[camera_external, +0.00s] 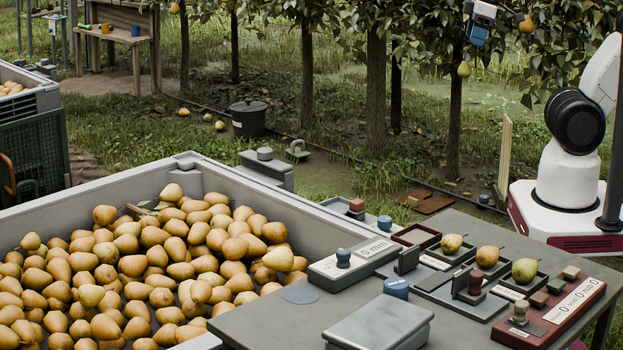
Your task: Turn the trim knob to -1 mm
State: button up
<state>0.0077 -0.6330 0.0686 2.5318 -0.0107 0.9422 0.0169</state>
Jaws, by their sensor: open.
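The trim unit is a low grey box (352,264) on the grey table, to the right of the pear bin. A small dark blue-grey upright knob (343,257) stands near the left end of its top. A white display (378,248) on the box reads "0 mm". Any pointer mark on the knob is too small to make out.
A large bin (225,176) of pears fills the left. Beside the knob are a dark upright plate (407,260), a blue round cap (396,287) and a grey lidded box (378,325). Pear trays and a red stamp rack (550,318) occupy the right. A blue-and-white object (480,20) hangs among leaves.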

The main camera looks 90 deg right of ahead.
jog(key=w+a+n+g, duration=0.1)
jog(key=w+a+n, duration=0.25)
jog(key=w, duration=0.45)
jog(key=w+a+n, duration=0.2)
jog(key=w+a, duration=0.3)
jog(key=w, duration=0.2)
jog(key=n+g+h, duration=0.2)
jog(key=n+h, duration=0.2)
jog(key=n, duration=0.9)
send_over(344, 252)
jog(key=a, duration=0.3)
notch_tip(344, 252, down, 27)
jog(key=shift+a+r, duration=0.1)
jog(key=shift+x, duration=3.9)
jog(key=shift+w, duration=0.2)
jog(key=shift+c, duration=0.4)
